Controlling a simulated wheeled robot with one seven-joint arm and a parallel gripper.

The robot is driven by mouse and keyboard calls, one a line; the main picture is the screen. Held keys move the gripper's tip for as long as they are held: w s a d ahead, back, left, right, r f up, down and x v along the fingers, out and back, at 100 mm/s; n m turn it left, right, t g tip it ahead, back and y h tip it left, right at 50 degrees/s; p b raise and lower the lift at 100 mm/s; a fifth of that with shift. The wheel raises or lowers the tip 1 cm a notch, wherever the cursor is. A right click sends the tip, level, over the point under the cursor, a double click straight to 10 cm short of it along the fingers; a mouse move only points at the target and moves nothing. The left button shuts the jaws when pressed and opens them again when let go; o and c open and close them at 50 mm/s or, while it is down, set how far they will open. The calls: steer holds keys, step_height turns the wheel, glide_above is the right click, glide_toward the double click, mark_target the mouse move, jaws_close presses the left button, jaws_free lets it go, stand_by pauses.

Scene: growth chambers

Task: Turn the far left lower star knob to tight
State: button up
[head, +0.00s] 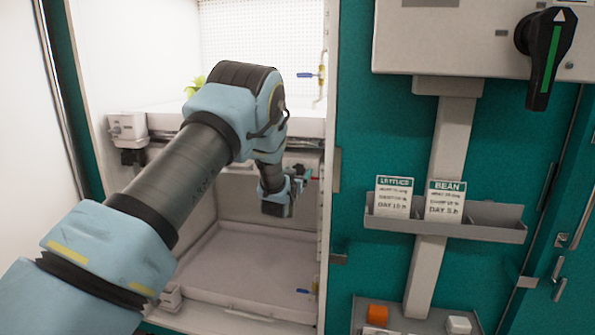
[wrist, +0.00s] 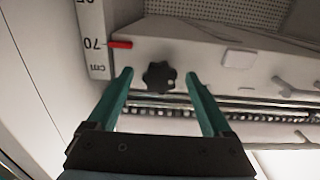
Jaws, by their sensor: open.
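A black star knob (wrist: 159,76) sits on a white block in the wrist view, beside a vertical cm scale (wrist: 92,40) with a red pointer (wrist: 120,44) near the 70 mark. My gripper (wrist: 160,73) is open, and the knob appears between its two teal fingertips in the picture. The fingers look apart from the knob; the depth gap is hard to judge. In the head view my gripper (head: 300,173) is inside the chamber, under the upper shelf, at the right. I cannot make out this knob there.
The upper shelf (head: 170,112) with a green plant (head: 195,86) is above my gripper. A lower tray (head: 245,265) lies below. Another white block (head: 127,126) with a dark part is at the shelf's left corner. The chamber's right wall is close to my gripper.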

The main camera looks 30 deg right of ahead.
jaws_close()
stand_by(0.8)
